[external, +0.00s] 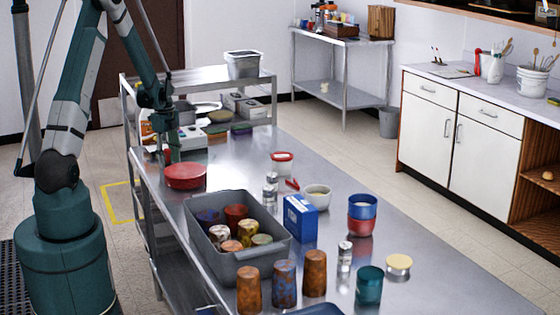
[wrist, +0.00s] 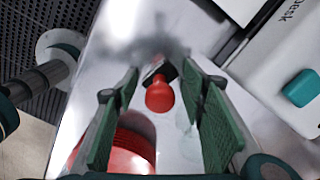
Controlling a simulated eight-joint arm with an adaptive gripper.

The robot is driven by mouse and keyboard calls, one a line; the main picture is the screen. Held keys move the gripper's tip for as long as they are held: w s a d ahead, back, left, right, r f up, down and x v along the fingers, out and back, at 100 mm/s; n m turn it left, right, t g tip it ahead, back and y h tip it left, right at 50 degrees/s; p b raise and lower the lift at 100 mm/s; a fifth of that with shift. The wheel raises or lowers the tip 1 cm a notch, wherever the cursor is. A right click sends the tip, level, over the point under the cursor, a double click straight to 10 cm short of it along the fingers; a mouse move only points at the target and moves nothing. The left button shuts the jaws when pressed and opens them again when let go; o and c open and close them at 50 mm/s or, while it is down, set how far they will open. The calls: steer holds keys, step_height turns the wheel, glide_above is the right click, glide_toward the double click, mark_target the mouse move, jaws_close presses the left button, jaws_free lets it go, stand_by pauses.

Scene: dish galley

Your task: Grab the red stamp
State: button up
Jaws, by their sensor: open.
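The red stamp (wrist: 160,96) shows in the wrist view with a round red handle and a dark base behind it. It is on the shiny metal tabletop, between my gripper's two green fingers and apart from both. My gripper (wrist: 161,78) is open and empty, pointing down over the stamp. In the external view my gripper (external: 171,150) is low over the far left part of the table. I cannot make out the stamp there; my gripper and nearby things seem to hide it.
A red round container (external: 185,177) is close by; it also shows by the left finger in the wrist view (wrist: 125,147). A white device (wrist: 285,75) with a teal button is right of the fingers. A grey bin (external: 262,262) with several cups stands nearer the camera.

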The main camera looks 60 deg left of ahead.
steer(key=c, duration=0.7)
steer(key=shift+o, duration=0.2)
steer(key=shift+r, duration=0.1)
steer(key=shift+r, duration=4.9)
